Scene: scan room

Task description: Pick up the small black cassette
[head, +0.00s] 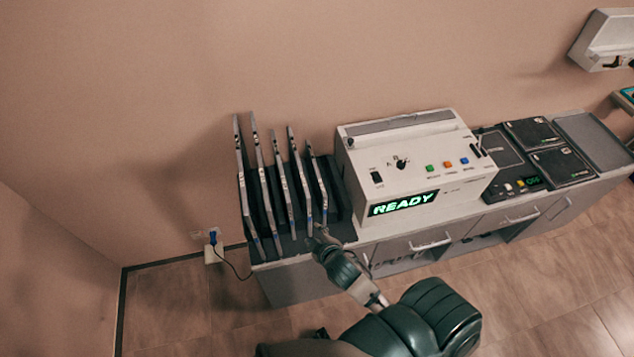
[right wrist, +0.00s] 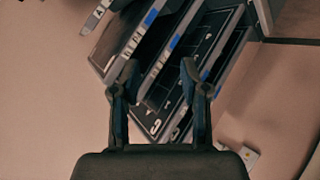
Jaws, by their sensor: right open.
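Several thin upright cassettes with pale edges and dark faces stand side by side in a dark rack (head: 283,237) at the left end of the counter. The shortest one (head: 318,181) is at the right end of the row, beside the white machine. I cannot tell for sure which is the small black cassette. My right gripper (head: 318,236) is at the front of the row, near the lower ends of the right-hand cassettes. In the right wrist view my gripper (right wrist: 160,76) is open, with cassette edges (right wrist: 160,62) beyond and between its fingers. My left gripper is not in view.
A white machine (head: 455,195) with a lit READY display stands right of the rack. Flat black plates (head: 562,166) and a small control panel lie farther right on the counter. A wall socket (head: 213,250) with a blue plug and cable is at the left. The floor in front is clear.

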